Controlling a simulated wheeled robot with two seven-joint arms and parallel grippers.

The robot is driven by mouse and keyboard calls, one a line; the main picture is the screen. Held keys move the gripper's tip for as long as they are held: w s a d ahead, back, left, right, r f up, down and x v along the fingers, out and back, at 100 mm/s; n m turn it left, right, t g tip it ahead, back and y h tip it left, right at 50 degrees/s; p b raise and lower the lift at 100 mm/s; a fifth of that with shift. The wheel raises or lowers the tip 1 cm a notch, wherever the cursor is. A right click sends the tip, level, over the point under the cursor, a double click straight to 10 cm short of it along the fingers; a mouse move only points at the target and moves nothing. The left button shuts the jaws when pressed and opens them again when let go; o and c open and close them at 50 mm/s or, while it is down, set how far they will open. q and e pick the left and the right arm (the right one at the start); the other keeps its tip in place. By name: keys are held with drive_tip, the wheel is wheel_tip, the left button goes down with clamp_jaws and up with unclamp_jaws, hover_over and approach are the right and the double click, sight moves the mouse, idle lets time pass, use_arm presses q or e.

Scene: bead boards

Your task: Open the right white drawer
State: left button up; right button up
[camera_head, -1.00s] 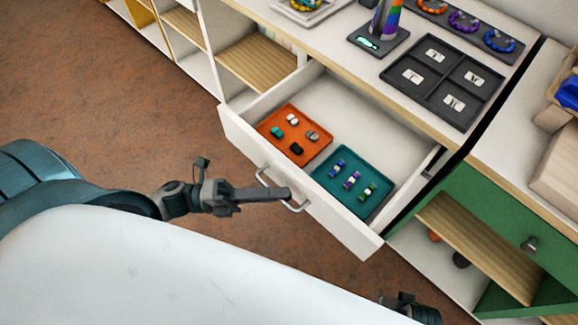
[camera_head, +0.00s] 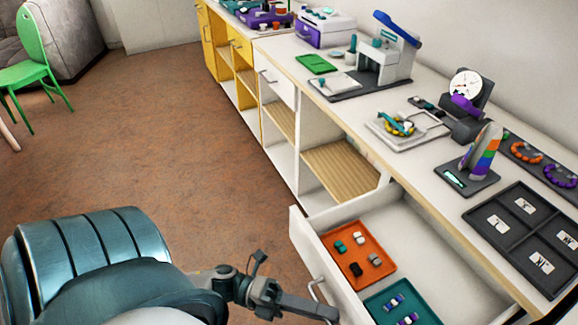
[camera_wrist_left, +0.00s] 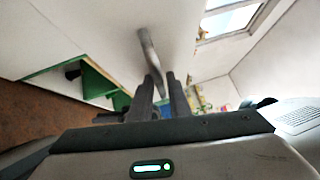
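The right white drawer (camera_head: 336,268) stands pulled out from the cabinet in the head view, its front corner cut off by the lower edge. Inside lie an orange tray (camera_head: 345,238) and a teal tray (camera_head: 420,312), each with small beads. My left gripper (camera_head: 330,312) is at the drawer's metal handle (camera_head: 316,290). In the left wrist view the handle (camera_wrist_left: 148,48) runs down between the two dark fingers (camera_wrist_left: 160,95), which look closed around it; their exact contact is hard to see. My right gripper is out of view.
Another white drawer (camera_head: 276,78) farther left is closed. The countertop holds a bead board (camera_head: 520,235), a rainbow cone (camera_head: 482,150), a clock (camera_head: 466,84) and other items. A green chair (camera_head: 35,70) stands far left. The brown floor (camera_head: 190,150) left of the cabinets is clear.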

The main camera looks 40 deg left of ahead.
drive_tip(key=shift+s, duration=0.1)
